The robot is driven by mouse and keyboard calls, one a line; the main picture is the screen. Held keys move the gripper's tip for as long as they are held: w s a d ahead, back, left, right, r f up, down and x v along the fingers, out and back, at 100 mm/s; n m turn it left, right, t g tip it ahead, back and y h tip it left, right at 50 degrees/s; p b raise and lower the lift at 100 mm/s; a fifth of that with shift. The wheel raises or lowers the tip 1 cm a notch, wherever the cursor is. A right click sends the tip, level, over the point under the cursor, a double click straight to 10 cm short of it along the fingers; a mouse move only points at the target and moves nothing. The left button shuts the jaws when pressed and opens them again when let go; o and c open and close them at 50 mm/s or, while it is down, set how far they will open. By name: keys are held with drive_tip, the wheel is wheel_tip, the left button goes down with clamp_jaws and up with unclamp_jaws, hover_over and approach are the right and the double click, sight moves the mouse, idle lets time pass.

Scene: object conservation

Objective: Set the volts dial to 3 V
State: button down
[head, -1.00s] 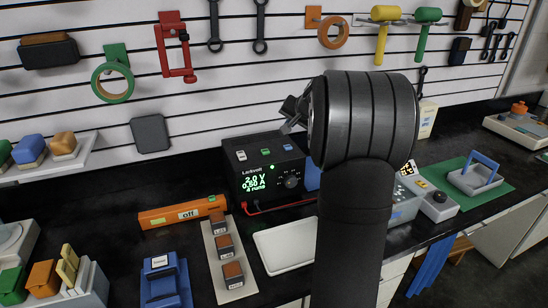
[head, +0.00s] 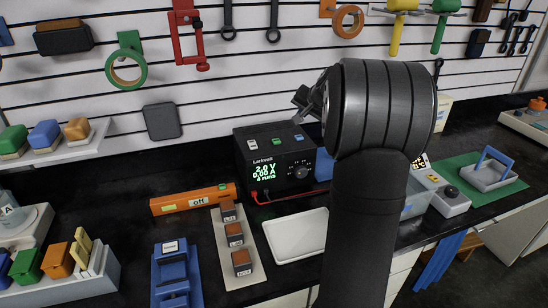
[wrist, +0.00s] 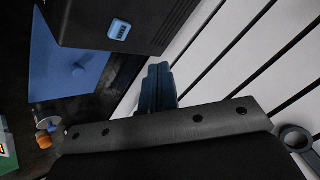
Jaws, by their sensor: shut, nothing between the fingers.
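The black power supply (head: 264,180) stands on the dark counter by the back wall in the head view. Its lit green display (head: 264,172) seems to read 2.0 V and 0.00 A; the bottom line is too small to be sure of. The round dial (head: 302,172) is on its front face, right of the display; its pointer is too small to read. My gripper (head: 303,102) is shut and empty, above the supply's back right top, apart from the dial. In the wrist view its fingers (wrist: 158,88) are together beside the supply's dark casing (wrist: 150,22); the dial is not visible there.
Coloured switches sit on the supply's top, one of them blue in the wrist view (wrist: 118,30). Red leads lie at its front. A white tray (head: 297,236), an orange bar marked off (head: 193,200) and a strip of switches (head: 236,240) lie in front. A slatted tool wall stands behind.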

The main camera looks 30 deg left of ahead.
drive_tip(key=c, duration=2.2)
unclamp_jaws()
drive_tip(key=c, duration=1.8)
unclamp_jaws()
drive_tip(key=shift+d, duration=0.15)
drive_tip(key=o, duration=0.9)
drive_tip(key=d+n+g, duration=0.1)
drive_tip(key=d, duration=0.1)
drive_tip(key=s+d+f+n, duration=0.1)
drive_tip(key=d, duration=0.1)
drive_tip(key=s+d+g, duration=0.1)
drive_tip(key=d, duration=0.1)
drive_tip(key=shift+d+f+n+g+h, duration=0.15)
drive_tip(key=shift+f+n+g+h, duration=0.15)
drive_tip(key=shift+f+n, duration=0.1)
drive_tip(key=s+d+n+g, duration=0.3)
drive_tip(key=s+d+n, duration=0.1)
drive_tip(key=d, duration=0.3)
approach(304, 171)
drive_tip(key=x, duration=0.9)
drive_tip(key=shift+a+f, duration=0.15)
drive_tip(key=shift+f, duration=0.1)
